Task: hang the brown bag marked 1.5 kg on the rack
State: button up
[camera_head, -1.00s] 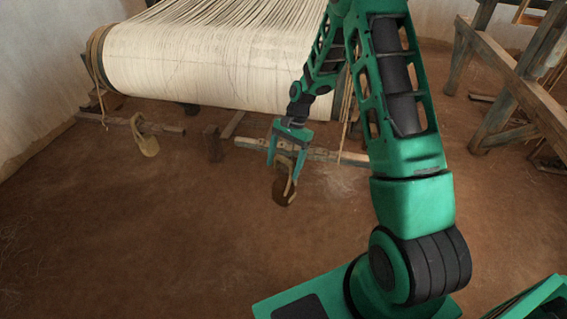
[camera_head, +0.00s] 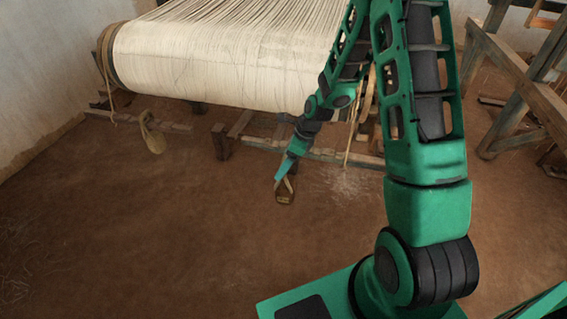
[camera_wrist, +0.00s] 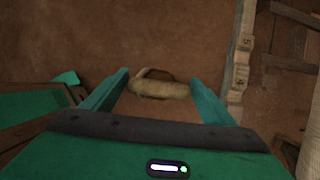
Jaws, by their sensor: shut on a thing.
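My gripper (camera_head: 286,166) is shut on the handle of a brown bag (camera_head: 284,196), which hangs below it in front of the rack. In the wrist view, a pale tan handle (camera_wrist: 160,89) spans between the fingers, and the dark bag shows only partly behind it. A small pale mark on the bag is too small to read. The rack (camera_head: 344,157) is a low wooden beam beneath the loom's cloth roll. Its numbered face shows at the right in the wrist view (camera_wrist: 243,50). The bag appears apart from the rack.
A tan bag (camera_head: 153,137) hangs at the left beam. The large roll of pale warp (camera_head: 220,65) overhangs the rack. A cord (camera_head: 350,140) hangs near its right end. Wooden frame legs (camera_head: 512,110) stand at the right. The earthen floor in front is clear.

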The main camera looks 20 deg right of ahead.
jog(key=shift+a+r, duration=0.1)
jog(key=s+a+r, duration=0.1)
jog(key=s+a, duration=0.7)
jog(key=s, duration=0.4)
jog(key=shift+a, duration=0.35)
dwell(1.1)
dwell(0.8)
